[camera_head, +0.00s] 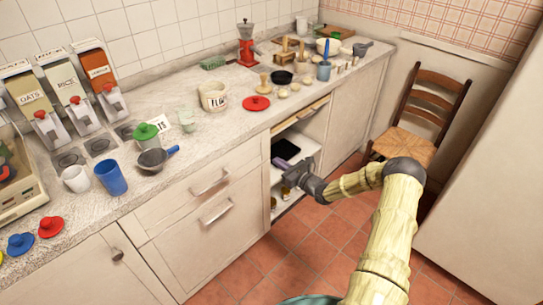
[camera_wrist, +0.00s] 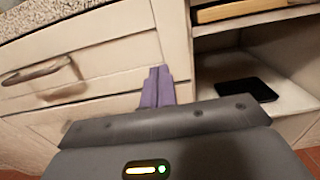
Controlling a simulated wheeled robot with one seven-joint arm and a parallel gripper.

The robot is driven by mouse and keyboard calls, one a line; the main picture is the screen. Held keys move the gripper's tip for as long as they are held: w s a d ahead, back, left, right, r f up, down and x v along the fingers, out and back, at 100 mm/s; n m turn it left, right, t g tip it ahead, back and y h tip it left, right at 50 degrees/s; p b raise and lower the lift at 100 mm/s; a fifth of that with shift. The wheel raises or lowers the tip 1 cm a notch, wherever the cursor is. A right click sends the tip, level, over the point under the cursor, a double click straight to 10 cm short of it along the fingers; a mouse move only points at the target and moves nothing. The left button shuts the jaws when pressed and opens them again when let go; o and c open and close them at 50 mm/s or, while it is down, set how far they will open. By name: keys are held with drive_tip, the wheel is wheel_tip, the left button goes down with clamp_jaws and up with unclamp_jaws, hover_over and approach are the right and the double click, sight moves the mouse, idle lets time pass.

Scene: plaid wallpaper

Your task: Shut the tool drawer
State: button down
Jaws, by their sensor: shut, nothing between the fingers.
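Two cream drawer fronts with metal handles, an upper one (camera_head: 182,190) and a lower one (camera_head: 238,218), are stacked under the counter in the head view. The upper front (camera_wrist: 105,62) is at the left of the wrist view. Neither shows an open inside; I cannot tell whether they are fully flush. A wooden-edged tray or drawer (camera_head: 300,115) sits at the top of the open cabinet bay; its edge (camera_wrist: 225,10) also shows in the wrist view. Which one is the tool drawer is unclear. My gripper (camera_head: 281,164) is shut and empty, its purple fingers (camera_wrist: 157,88) near the bay's left side panel.
A black flat object (camera_head: 286,150) lies on the bay's shelf (camera_wrist: 285,100). The counter (camera_head: 215,128) above holds cups, dispensers and jars. A wooden chair (camera_head: 410,120) stands right of the bay. Tiled floor (camera_head: 290,233) is clear in front.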

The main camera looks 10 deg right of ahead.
drive_tip(key=v, duration=0.6)
drive_tip(key=shift+s, duration=0.15)
